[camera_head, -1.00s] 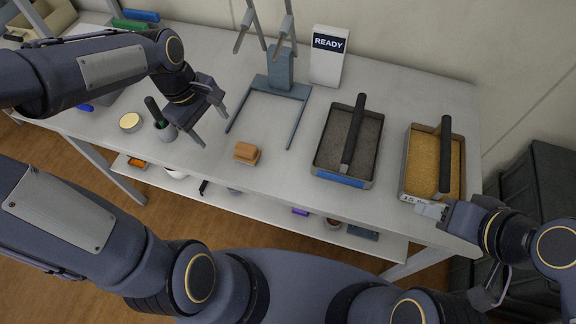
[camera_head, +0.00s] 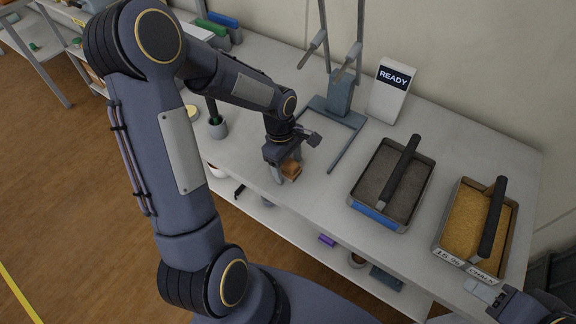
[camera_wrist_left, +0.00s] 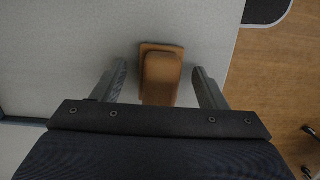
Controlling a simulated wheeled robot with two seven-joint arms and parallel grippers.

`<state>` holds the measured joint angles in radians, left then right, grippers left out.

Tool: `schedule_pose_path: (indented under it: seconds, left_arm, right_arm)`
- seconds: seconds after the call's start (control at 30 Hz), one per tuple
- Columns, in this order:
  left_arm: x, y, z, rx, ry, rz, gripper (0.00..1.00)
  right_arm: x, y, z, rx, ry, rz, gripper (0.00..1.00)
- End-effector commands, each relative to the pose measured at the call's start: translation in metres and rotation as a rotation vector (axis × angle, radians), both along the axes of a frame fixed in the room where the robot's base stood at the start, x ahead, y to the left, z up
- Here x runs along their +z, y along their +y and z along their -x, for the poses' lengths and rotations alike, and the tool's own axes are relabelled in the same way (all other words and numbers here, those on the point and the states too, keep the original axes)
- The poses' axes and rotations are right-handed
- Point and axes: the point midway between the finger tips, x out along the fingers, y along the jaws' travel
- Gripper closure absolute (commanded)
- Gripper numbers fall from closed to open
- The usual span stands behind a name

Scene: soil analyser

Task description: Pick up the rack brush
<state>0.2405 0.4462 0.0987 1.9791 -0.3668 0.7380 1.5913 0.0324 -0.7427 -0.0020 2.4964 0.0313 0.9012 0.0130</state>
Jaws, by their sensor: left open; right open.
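The rack brush (camera_head: 292,168) appears as a small brown block on the light worktop near its front edge. No bristles can be made out. My left gripper (camera_head: 285,172) points down at it and partly hides it in the head view. In the left wrist view the brush (camera_wrist_left: 162,78) lies between the two open fingers, with a gap on each side. Whether the fingertips are level with it or above it is hard to tell. My right gripper (camera_head: 484,291) is open and empty at the front of the chalk tray, partly cut off by the picture edge.
A grey-filled tray (camera_head: 364,211) and a yellow-filled chalk tray (camera_head: 467,267) stand to the right, each with a dark bar. A metal stand (camera_head: 340,95) and READY box (camera_head: 389,91) are behind. A small cup (camera_head: 217,130) holds a dark handle.

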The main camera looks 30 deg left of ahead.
Motion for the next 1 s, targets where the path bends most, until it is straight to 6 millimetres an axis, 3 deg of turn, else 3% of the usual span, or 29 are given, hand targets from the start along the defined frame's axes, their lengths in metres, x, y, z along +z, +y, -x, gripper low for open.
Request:
schedule_pose_path:
  seconds: [0.17,0.67,1.0]
  left_arm:
    - [0.0001,0.0001,-0.0001,0.000,-0.001,0.000,0.34]
    - [0.0006,0.0002,-0.0003,0.000,-0.001,0.000,0.96]
    - [0.0058,0.0003,-0.0008,0.002,-0.004,-0.001,0.96]
  right_arm:
    - [0.0000,0.0000,0.0000,0.000,0.000,0.000,0.56]
    - [0.0000,0.0000,0.0000,0.000,0.000,0.000,0.56]
    - [0.0003,0.0000,0.0000,0.000,0.000,0.000,0.56]
